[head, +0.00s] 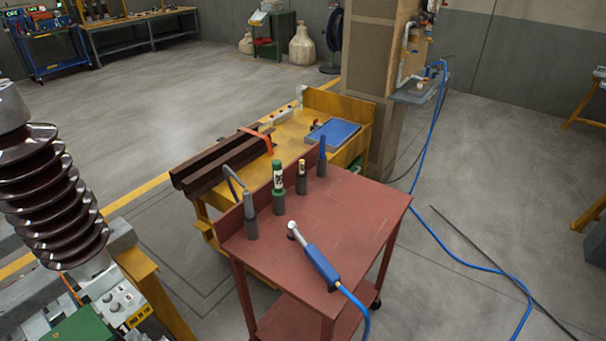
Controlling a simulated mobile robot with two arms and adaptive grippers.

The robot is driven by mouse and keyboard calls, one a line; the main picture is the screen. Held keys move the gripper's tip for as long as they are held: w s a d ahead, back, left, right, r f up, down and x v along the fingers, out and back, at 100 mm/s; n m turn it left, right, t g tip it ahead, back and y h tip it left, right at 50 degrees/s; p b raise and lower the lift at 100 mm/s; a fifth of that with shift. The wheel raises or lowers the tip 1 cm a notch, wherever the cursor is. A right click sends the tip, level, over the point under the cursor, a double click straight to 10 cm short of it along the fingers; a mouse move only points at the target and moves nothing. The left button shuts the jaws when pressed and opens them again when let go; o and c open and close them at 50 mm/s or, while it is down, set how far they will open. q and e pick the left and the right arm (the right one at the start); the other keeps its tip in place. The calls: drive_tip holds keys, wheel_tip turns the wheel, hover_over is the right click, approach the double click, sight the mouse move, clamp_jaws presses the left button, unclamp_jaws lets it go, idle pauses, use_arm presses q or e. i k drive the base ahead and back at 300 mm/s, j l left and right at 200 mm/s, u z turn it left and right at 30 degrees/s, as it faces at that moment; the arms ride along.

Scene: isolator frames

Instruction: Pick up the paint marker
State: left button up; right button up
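The red cart (345,225) stands in the middle of the head view. Along its left and back edge, several grey cylindrical holders each hold one item upright. One holds a green and white marker-like item (278,178) with a green cap. Beside it is a smaller pale-topped item with a dark band (301,168), then a blue item (322,148). Neither of my grippers is in view.
A blue-handled tool (320,262) with a blue hose lies on the cart's front. A ribbed brown insulator (50,205) stands at left. Behind the cart is a yellow bench (285,140) with dark beams and a blue tray (334,131). A blue hose (450,245) crosses the right floor.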

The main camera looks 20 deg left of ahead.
sight(301, 173)
drive_tip(key=u, duration=2.95)
drive_tip(key=z, duration=2.45)
drive_tip(key=i+l+u, duration=0.35)
